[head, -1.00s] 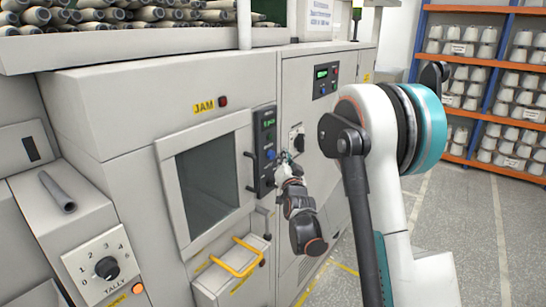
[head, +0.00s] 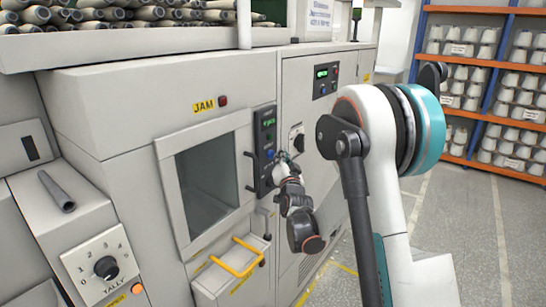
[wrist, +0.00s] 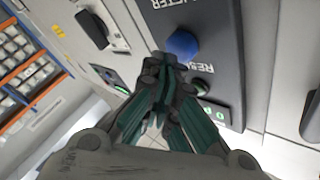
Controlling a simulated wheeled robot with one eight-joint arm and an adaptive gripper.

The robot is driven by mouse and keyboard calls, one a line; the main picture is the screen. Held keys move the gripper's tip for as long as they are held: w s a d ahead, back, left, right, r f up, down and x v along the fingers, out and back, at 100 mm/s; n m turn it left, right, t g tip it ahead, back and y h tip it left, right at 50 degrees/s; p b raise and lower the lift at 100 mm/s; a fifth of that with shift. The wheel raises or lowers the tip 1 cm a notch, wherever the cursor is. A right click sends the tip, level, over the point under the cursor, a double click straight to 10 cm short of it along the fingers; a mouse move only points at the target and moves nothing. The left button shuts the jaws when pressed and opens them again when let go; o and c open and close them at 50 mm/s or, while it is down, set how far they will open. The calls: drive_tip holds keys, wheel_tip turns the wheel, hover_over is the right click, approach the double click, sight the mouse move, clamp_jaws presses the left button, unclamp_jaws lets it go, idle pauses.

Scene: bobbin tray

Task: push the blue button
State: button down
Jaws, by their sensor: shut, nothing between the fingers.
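The blue button (wrist: 182,44) sits on a dark control panel (wrist: 222,60) in the wrist view, beside the lettering "RESET". In the head view the blue button (head: 270,154) shows small on the same tall panel (head: 264,125), right of the machine's window. My gripper (wrist: 165,68) is shut and empty. Its fingertips are just below the blue button in the wrist view and overlap its lower edge; I cannot tell whether they touch it. In the head view my gripper (head: 282,158) is close to the panel at the button's height.
A rotary switch (head: 296,138) is on the cabinet right of the panel. A dark handle (head: 249,170) sticks out by the window. A yellow-handled drawer (head: 240,262) is below. A green round button (wrist: 200,86) is near my fingertips. The floor at right is clear.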

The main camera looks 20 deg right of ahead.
drive_tip(key=shift+w+a, duration=0.3)
drive_tip(key=shift+w, duration=0.1)
idle(0.5)
idle(0.3)
drive_tip(key=shift+s+d+b, duration=0.45)
drive_tip(key=shift+s+d, duration=0.1)
drive_tip(key=shift+s, duration=0.2)
drive_tip(key=s+d, duration=0.1)
drive_tip(key=s, duration=0.1)
drive_tip(key=s+d+b, duration=0.1)
drive_tip(key=s, duration=0.1)
drive_tip(key=shift+s+d, duration=0.1)
drive_tip(key=shift+d, duration=0.25)
idle(0.7)
